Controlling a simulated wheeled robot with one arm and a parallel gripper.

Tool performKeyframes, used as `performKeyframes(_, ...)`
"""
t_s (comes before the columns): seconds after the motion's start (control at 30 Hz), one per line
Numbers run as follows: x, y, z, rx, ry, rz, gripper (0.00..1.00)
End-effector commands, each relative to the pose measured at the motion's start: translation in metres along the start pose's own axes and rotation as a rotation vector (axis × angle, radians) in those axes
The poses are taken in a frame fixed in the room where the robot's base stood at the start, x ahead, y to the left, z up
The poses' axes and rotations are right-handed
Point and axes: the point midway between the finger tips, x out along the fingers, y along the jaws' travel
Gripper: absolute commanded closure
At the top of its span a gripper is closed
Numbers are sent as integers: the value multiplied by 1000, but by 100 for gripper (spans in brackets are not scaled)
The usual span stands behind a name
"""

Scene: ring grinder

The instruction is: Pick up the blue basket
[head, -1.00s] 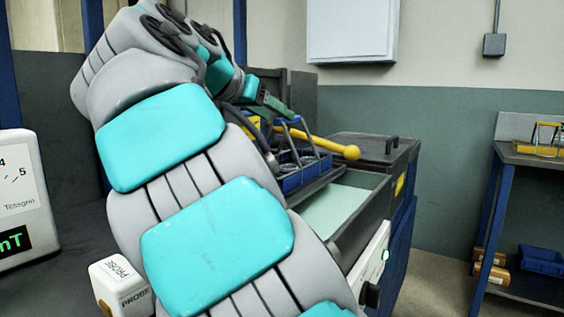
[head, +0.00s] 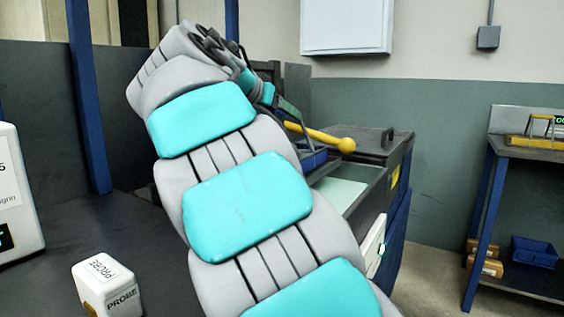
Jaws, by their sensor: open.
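The blue basket (head: 314,159) sits at the machine in the middle of the head view, beside the pale tray surface. My arm hides most of it, so only its right part shows. My gripper (head: 290,112) is at the far end of the arm, above and slightly left of the basket's visible part. A dark green finger shows there, and the rest is hidden behind the arm. The gripper is open, and I see nothing held in it. I cannot tell whether it touches the basket's handle.
A yellow lever with a round knob (head: 346,145) extends just above the basket. A dark box with a lid (head: 375,150) stands behind. A white PROBE box (head: 108,287) is at lower left. A shelf table (head: 530,150) at right holds a blue bin (head: 534,252) below.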

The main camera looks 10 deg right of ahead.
Motion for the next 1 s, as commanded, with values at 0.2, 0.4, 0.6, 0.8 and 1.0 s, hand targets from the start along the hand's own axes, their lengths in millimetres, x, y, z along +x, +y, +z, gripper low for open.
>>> performKeyframes(0.2, 0, 0, 0, 0, 0, 0, 57)
performKeyframes(0.4, 0, 0, 0, 0, 0, 0, 80)
performKeyframes(0.6, -1, 0, 0, 0, 0, 0, 100)
performKeyframes(0.8, -1, 0, 0, 0, 0, 0, 100)
performKeyframes(1.0, 0, 0, 0, 0, 0, 0, 100)
